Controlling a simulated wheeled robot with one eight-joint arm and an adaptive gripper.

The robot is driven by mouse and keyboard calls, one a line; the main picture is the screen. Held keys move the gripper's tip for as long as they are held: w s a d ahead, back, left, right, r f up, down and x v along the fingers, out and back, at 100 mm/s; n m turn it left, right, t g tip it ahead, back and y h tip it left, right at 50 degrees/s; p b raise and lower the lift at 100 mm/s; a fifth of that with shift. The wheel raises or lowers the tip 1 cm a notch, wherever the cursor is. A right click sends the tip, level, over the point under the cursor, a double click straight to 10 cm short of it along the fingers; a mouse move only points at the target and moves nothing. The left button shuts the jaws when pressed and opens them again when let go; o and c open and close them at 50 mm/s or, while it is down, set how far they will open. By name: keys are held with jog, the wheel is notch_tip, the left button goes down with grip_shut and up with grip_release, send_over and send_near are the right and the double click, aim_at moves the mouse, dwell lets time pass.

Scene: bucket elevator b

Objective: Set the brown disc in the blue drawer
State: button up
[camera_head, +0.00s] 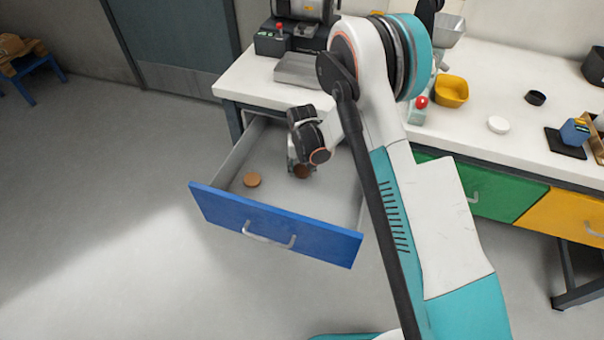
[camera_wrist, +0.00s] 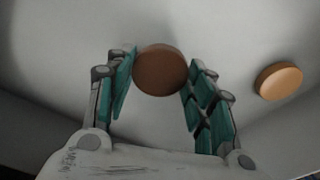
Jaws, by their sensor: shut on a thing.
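The blue drawer (camera_head: 275,228) is pulled open below the left part of the worktop. My gripper (camera_head: 302,170) is inside the drawer's outline in the head view, pointing down. It is shut on a dark brown disc (camera_head: 303,172). In the wrist view the brown disc (camera_wrist: 160,70) sits between the two teal fingertips (camera_wrist: 160,82). I cannot tell whether it touches the drawer floor. A lighter orange-tan disc (camera_head: 252,179) lies in the drawer, left of my gripper; it is also in the wrist view (camera_wrist: 279,81), at the right.
The white worktop (camera_head: 470,125) carries a yellow bowl (camera_head: 451,91), a white disc (camera_head: 498,124), a black ring-like cup (camera_head: 536,98) and a machine (camera_head: 292,40). A green drawer (camera_head: 490,192) and a yellow drawer (camera_head: 570,218) are shut. The floor left of the blue drawer is clear.

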aim_at(302, 170)
notch_tip(302, 170, down, 3)
jog(key=shift+b, duration=0.5)
jog(key=shift+r, duration=0.1)
jog(key=o, duration=1.1)
